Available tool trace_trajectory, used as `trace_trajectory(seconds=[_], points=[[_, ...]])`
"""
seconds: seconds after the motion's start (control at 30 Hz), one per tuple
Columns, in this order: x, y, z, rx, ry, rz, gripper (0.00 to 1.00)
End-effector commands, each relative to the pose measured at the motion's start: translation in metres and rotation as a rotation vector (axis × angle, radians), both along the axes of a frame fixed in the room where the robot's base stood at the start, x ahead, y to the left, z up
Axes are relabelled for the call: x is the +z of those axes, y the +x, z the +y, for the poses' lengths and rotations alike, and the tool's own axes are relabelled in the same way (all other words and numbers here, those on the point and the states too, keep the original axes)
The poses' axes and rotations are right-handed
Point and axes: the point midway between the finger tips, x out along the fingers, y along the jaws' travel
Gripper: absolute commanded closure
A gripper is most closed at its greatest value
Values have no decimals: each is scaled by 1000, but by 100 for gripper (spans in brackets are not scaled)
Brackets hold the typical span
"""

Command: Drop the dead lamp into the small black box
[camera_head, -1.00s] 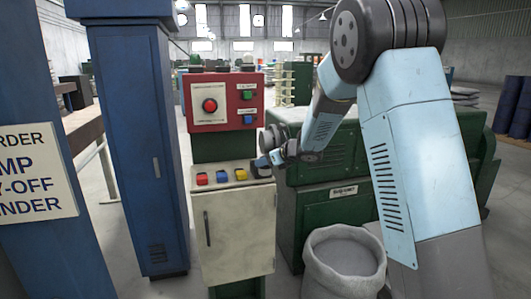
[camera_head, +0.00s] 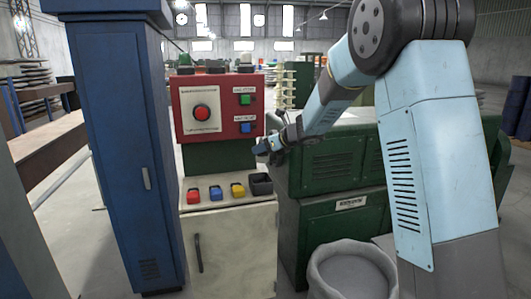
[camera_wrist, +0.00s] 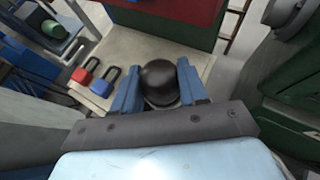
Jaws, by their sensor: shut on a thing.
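The small black box (camera_head: 261,184) stands on the cream ledge of the cabinet, at the right end of a row of padlocks in the head view. My gripper (camera_head: 261,149) is above the box, apart from it. In the wrist view my gripper (camera_wrist: 160,78) has its two blue fingers on either side of a dark, rounded lamp (camera_wrist: 160,84) and is shut on it. The lamp is hard to make out in the head view. I cannot make out the box in the wrist view; the lamp and fingers cover part of the ledge.
Red (camera_head: 193,196), blue (camera_head: 215,193) and yellow (camera_head: 238,190) padlocks lie on the ledge. A red control panel (camera_head: 218,108) rises behind it. A blue cabinet (camera_head: 121,150) is at left, a green machine (camera_head: 335,170) at right, and a sack (camera_head: 350,268) in front.

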Motion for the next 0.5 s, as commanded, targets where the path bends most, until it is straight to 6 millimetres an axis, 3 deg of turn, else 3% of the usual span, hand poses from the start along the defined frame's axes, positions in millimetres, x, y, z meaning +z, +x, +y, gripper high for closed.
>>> trace_trajectory(seconds=[0.5], points=[[-48,0,-2,-4,-1,1,88]])
